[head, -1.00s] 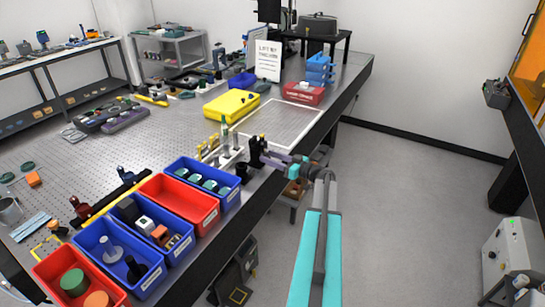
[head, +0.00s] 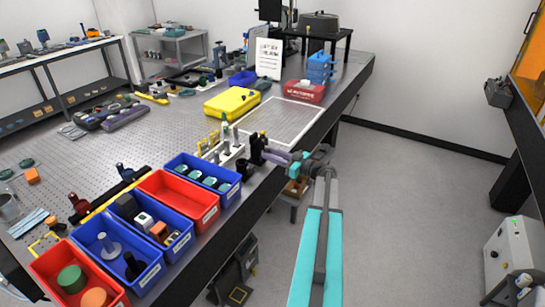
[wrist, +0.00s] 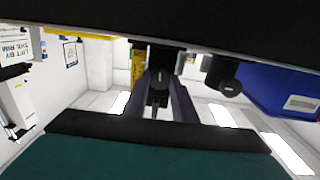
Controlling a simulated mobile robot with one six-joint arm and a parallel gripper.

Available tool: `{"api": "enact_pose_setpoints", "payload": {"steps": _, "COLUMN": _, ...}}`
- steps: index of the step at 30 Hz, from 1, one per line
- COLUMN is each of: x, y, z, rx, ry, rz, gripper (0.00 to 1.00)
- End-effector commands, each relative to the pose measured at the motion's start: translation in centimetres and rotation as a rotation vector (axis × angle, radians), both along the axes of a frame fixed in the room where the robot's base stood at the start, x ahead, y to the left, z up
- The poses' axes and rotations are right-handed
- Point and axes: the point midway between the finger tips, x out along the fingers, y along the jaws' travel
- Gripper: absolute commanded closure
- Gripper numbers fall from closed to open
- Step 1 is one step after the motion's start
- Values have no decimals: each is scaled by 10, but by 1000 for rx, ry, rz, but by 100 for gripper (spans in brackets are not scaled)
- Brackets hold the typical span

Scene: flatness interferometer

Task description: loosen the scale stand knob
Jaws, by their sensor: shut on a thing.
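The black scale stand (head: 256,146) stands at the right edge of the optical table, beside a pale rack of small posts. My gripper (head: 268,153) reaches it from the right, at the stand's side. In the wrist view my gripper (wrist: 158,95) shows two dark fingers shut on a small dark knob (wrist: 158,78). The knob's far end merges with the dark body behind it, so its turn angle is hard to tell. A second dark round part (wrist: 230,87) shows to the right of the fingers, apart from them.
A short black cylinder (head: 243,168) stands just in front of the stand. Blue (head: 224,201) and red (head: 205,220) bins line the table edge at left. A yellow box (head: 231,103) and a framed pale plate (head: 318,118) lie behind.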

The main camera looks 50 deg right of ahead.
Motion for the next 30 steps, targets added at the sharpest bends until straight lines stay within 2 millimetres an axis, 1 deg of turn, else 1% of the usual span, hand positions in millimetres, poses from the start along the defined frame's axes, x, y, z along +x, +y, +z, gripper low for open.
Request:
{"api": "enact_pose_setpoints", "payload": {"steps": 1, "x": -1, "y": -2, "z": -3, "rx": -34, "ry": -10, "rz": -5, "gripper": 98}}
{"api": "enact_pose_setpoints", "payload": {"steps": 6, "x": 0, "y": -1, "z": -5, "rx": -168, "ry": -42, "rz": -5, "gripper": 98}}
{"api": "enact_pose_setpoints", "payload": {"steps": 30, "x": 0, "y": -1, "z": -6, "rx": -885, "ry": -215, "rz": -4, "gripper": 98}}
